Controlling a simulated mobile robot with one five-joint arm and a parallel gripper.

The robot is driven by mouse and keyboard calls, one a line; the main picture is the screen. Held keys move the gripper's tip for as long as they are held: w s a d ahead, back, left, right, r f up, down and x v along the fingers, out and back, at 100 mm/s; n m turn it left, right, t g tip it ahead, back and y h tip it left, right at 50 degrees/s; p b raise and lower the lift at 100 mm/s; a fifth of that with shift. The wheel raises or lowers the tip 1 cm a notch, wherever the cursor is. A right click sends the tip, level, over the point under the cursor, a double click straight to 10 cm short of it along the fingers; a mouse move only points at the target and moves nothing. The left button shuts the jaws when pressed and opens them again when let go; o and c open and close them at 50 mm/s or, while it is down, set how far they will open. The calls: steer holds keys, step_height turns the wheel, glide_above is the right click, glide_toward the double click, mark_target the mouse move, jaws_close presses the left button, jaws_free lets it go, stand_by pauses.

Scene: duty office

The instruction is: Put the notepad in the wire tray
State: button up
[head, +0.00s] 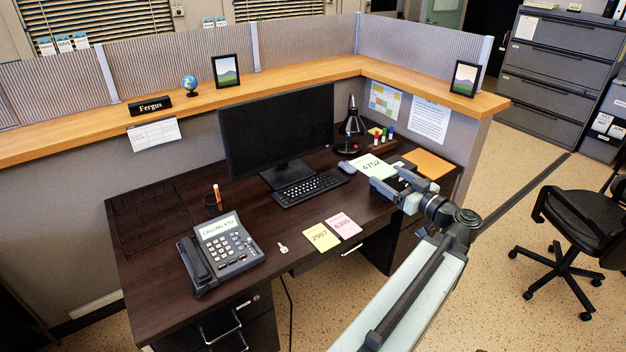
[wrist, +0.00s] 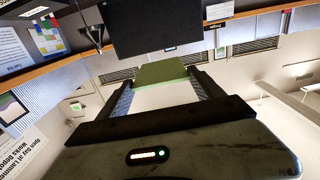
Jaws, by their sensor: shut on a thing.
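A pale green notepad (head: 371,167) marked 4752 is at the tip of my gripper (head: 390,182), over the right part of the desk. The wire tray (head: 118,222), thin and black, sits at the desk's left end behind the phone, and looks empty. My gripper is far to the right of it.
The dark desk (head: 240,215) also holds a monitor (head: 276,125), keyboard (head: 310,189), phone (head: 222,248), orange marker in a cup (head: 216,198), yellow pad (head: 321,237), pink pad (head: 343,225), a key (head: 283,248) and a black lamp (head: 350,128).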

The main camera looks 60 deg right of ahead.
step_height(320, 180, down, 28)
steer(key=b, duration=2.6)
